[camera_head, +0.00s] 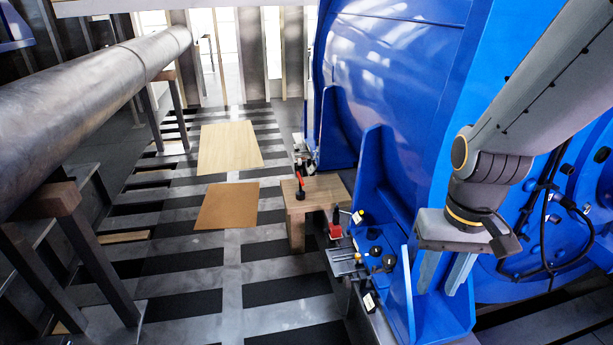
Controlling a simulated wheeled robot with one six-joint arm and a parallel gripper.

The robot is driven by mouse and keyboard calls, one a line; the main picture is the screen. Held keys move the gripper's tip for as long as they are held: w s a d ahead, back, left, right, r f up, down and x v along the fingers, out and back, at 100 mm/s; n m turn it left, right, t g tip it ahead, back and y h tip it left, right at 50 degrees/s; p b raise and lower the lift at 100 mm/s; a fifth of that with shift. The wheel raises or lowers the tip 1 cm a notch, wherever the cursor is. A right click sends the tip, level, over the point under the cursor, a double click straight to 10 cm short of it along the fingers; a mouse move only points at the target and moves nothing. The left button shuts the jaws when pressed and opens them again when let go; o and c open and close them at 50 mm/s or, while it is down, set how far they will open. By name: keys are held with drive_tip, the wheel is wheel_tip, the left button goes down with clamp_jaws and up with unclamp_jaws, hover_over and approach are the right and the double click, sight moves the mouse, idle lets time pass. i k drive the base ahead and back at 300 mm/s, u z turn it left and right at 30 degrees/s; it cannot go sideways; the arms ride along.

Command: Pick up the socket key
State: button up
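A small tool with a red upright part and a dark base (300,187) stands on top of a wooden block (325,190) beside the blue machine. It may be the socket key, but it is too small to be sure. My gripper (445,279) is at the right, in front of the machine's blue bracket. Its two light grey fingers point down and stand apart, with nothing seen between them. It is well to the right of the wooden block and apart from the tool.
The large blue motor housing (390,60) fills the right side. Metal fittings (343,262) and a red-black part (335,225) sit near its foot. A thick grey pipe (90,95) runs along the left. Boards (228,147) lie on the slatted, gapped floor.

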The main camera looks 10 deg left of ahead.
sight(300, 194)
drive_tip(key=u, duration=1.3)
drive_tip(key=i, duration=2.9)
drive_tip(key=z, duration=1.9)
